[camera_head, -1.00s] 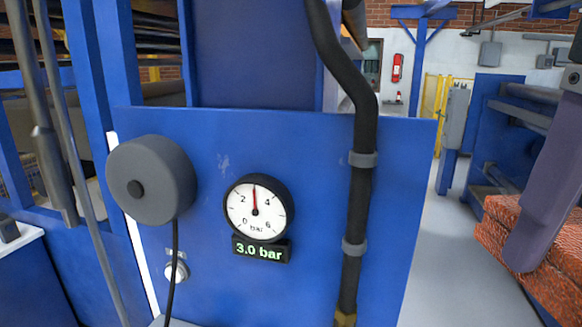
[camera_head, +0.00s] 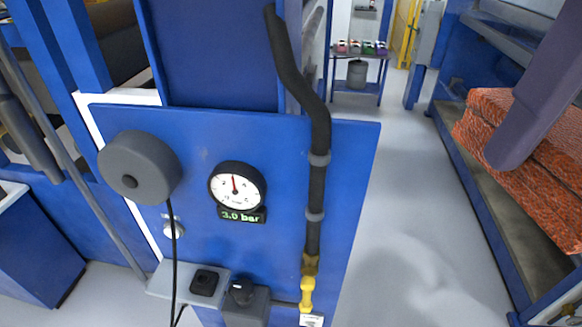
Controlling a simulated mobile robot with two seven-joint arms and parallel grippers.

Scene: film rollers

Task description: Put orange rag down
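I cannot make out an orange rag for certain in the head view. A small shelf table (camera_head: 362,55) stands far back at the top centre. Several small coloured items (camera_head: 360,47), pinkish, purple and green, sit on it, too small to identify. Neither of my grippers can be seen. A purple-grey rounded link, probably part of my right arm, hangs at the upper right in front of the orange stack.
A blue panel with a pressure gauge (camera_head: 237,188) reading 3.0 bar, a grey disc (camera_head: 140,171) and a black pipe (camera_head: 317,150) stands close ahead. A stack of orange textured material (camera_head: 545,150) lies on a blue-framed bench at right. Grey floor (camera_head: 400,190) between is clear.

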